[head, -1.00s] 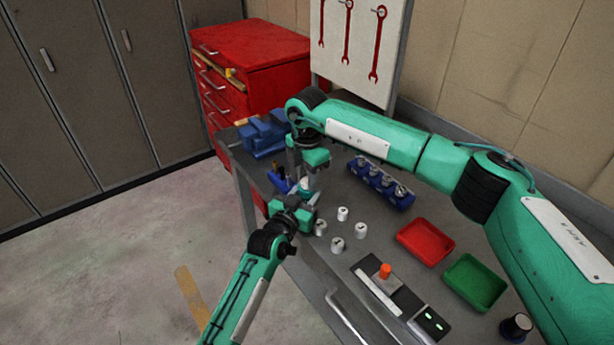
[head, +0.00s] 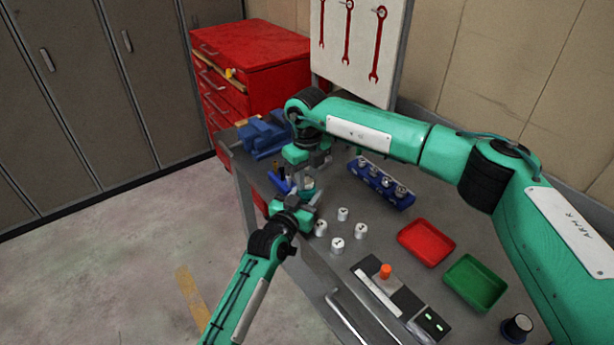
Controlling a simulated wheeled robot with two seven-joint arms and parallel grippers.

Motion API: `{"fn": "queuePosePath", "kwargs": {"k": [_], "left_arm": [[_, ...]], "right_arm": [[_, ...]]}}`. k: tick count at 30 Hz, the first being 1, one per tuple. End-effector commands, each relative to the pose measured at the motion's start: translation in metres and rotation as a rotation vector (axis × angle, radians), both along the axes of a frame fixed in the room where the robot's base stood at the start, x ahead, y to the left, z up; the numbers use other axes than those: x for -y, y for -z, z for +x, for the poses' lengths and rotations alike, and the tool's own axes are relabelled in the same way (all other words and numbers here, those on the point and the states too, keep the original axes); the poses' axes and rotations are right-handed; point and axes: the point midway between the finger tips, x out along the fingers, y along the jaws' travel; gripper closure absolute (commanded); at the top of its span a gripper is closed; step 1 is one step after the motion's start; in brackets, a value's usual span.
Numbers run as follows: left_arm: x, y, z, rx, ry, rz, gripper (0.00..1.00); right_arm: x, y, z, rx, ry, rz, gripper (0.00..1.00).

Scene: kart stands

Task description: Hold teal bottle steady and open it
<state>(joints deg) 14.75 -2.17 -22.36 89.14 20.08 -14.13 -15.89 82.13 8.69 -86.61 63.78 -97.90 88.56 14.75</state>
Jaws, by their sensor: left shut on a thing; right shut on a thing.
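The teal bottle (head: 307,184) stands near the table's front left edge and is mostly hidden between my two grippers. Only a small teal and pale patch of it shows. My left gripper (head: 308,197) comes in from the front and is shut on the bottle low down. My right gripper (head: 308,174) points down from above and is shut on the top of the bottle. The cap is hidden by the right gripper's fingers, so I cannot tell whether it is loose.
Several white, marked pieces (head: 337,245) stand right of the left gripper. A blue rack (head: 381,186) with metal parts, a red tray (head: 426,243), a green tray (head: 475,284) and an orange-button panel (head: 386,271) are on the table. A blue vise (head: 264,138) stands behind.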

Motion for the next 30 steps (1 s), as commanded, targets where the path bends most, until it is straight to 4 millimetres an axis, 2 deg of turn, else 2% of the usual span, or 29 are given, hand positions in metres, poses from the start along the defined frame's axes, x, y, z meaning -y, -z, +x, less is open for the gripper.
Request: {"fn": "queuePosePath", "kwargs": {"k": [30], "left_arm": [[0.0009, 0.0001, -0.0007, 0.000, 0.001, 0.000, 1.00]], "right_arm": [[0.0006, -0.0021, 0.0007, 0.004, -1.668, -0.001, 0.99]]}}
